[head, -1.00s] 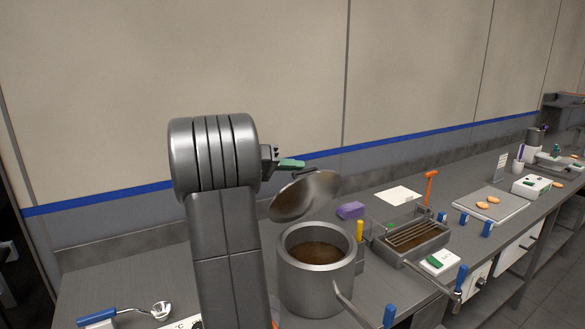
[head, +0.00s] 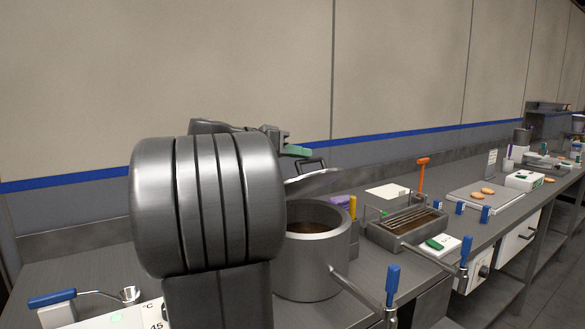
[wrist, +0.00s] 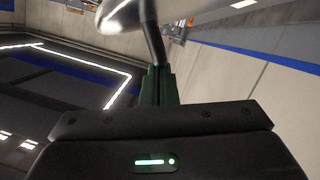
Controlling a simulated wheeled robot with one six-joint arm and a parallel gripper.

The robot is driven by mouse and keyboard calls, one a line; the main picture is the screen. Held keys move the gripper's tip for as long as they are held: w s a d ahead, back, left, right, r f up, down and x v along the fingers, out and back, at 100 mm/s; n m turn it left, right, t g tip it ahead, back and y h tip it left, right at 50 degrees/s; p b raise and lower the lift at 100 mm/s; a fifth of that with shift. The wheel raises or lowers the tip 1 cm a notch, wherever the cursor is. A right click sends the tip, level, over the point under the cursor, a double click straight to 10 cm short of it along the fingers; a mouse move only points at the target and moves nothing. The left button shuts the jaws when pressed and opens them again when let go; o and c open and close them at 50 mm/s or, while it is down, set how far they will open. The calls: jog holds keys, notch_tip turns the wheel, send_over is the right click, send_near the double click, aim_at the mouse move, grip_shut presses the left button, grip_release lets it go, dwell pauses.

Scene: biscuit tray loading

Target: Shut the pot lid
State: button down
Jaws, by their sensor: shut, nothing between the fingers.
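The steel pot (head: 308,268) stands on the counter with its mouth partly uncovered, and brown contents show inside. Its lid (head: 316,184) is tilted, raised above the back of the pot, with a dark loop handle (head: 308,164) on top. My gripper (head: 298,150), with green fingers, is just above and behind the lid handle. My arm hides the pot's left side and part of the lid. In the wrist view my fingers (wrist: 158,84) are together, and the shiny lid (wrist: 122,12) and a grey bar are at their tips. I cannot tell whether they touch.
A purple block (head: 340,202) and a yellow-handled tool (head: 353,207) stand right of the pot. A basin with a rack (head: 408,232) is farther right. A blue-handled lever (head: 392,284) sticks out at front right. A ladle (head: 130,294) lies at the left.

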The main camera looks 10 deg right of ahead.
jog(key=s+d+f+m+t+y+b, duration=0.1)
jog(key=s+f+m+b, duration=0.4)
jog(key=b, duration=1.4)
notch_tip(320, 180, down, 5)
jog(key=shift+s+d+r+t+b, duration=0.2)
jog(key=shift+s+d+t+b, duration=0.1)
jog(key=shift+s+d+t, duration=0.45)
jog(key=p+v, duration=0.2)
jog(key=v, duration=1.1)
jog(key=shift+a+r+p, duration=0.15)
jog(key=shift+a+p, duration=0.15)
jog(key=shift+p, duration=0.05)
jog(key=shift+d, duration=0.1)
